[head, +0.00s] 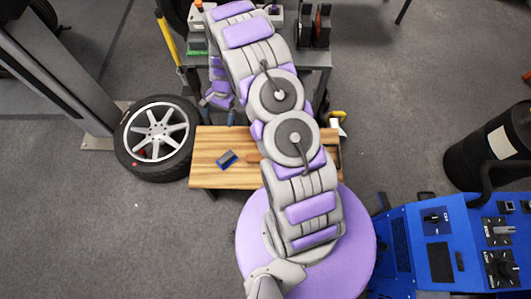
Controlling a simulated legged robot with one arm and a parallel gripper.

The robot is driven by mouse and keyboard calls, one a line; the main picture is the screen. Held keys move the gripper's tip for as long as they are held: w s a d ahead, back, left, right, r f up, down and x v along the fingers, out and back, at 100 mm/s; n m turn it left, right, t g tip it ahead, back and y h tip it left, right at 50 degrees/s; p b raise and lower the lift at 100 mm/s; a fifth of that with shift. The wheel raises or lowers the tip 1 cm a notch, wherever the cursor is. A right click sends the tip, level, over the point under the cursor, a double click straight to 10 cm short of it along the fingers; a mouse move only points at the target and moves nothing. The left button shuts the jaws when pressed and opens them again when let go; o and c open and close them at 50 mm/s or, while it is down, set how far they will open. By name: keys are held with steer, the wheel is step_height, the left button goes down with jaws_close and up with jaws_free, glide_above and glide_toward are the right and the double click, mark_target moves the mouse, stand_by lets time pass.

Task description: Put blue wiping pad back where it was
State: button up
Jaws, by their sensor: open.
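A small blue block with a darker face, which looks like the blue wiping pad (227,159), lies on the left part of a low wooden bench (205,178). It sits at an angle, left of my arm. My arm rises from the purple base, passes over the bench and bends down at the top. My gripper (217,102) hangs beyond the bench's far edge, beside the grey work table, above the pad in the picture. It is open and apart from the pad. Its fingers show only small, and nothing shows held in them.
A wheel with tyre (155,137) lies left of the bench. The grey table (316,60) behind carries tools. A blue machine (430,240) stands at lower right and a black drum (485,150) at right.

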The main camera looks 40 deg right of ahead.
steer(key=s+a+r+n+h, duration=0.15)
steer(key=s+r, duration=0.25)
steer(key=r, duration=0.5)
steer(key=s+a+r+n, duration=0.15)
steer(key=s+r, duration=0.25)
steer(key=r, duration=0.4)
steer(key=s+a+r+n, duration=0.1)
steer(key=s+r+n, duration=0.3)
steer(key=r, duration=0.5)
steer(key=s+r+n+h, duration=0.1)
steer(key=s+r, duration=0.4)
steer(key=s, duration=0.7)
steer(key=s+r+n+h, duration=0.1)
steer(key=s+r+n, duration=0.2)
steer(key=s, duration=1)
step_height(320, 180, up, 2)
steer(key=shift+r+n, duration=0.1)
steer(key=shift+n, duration=0.2)
steer(key=shift+w, duration=0.1)
steer(key=shift+c, duration=0.2)
